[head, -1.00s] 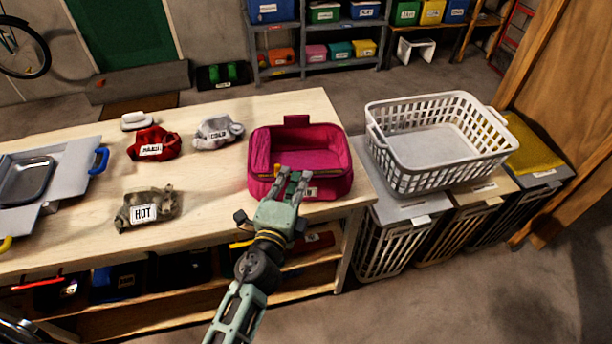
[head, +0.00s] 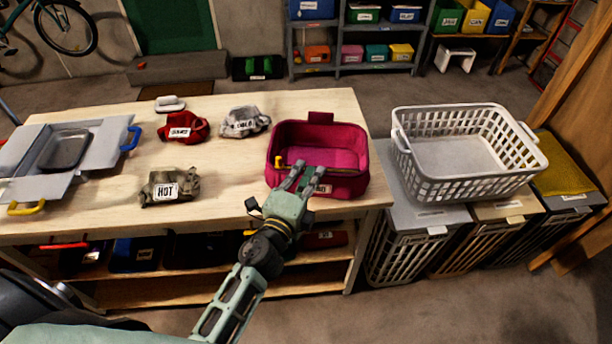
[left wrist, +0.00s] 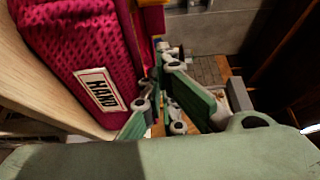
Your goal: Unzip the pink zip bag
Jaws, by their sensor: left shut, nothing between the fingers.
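The pink zip bag (head: 345,182) stands near the right end of the wooden table, its top open and its pink inside showing. A small yellow piece (head: 280,162) shows at the left of its front rim; I cannot tell whether it is the zip pull. My left gripper (head: 307,178) is shut and empty at the bag's front, its fingertips overlapping the front rim in the head view. In the left wrist view the bag (left wrist: 75,45), with a white label, is left of the gripper fingers (left wrist: 158,112). Contact is unclear. My right gripper is not in view.
Labelled cloth bundles (head: 172,188) and a grey open case (head: 100,170) occupy the table's left part. A white laundry basket (head: 465,185) stands on hampers (head: 415,225) right of the table. Bare tabletop (head: 232,170) lies left of the bag.

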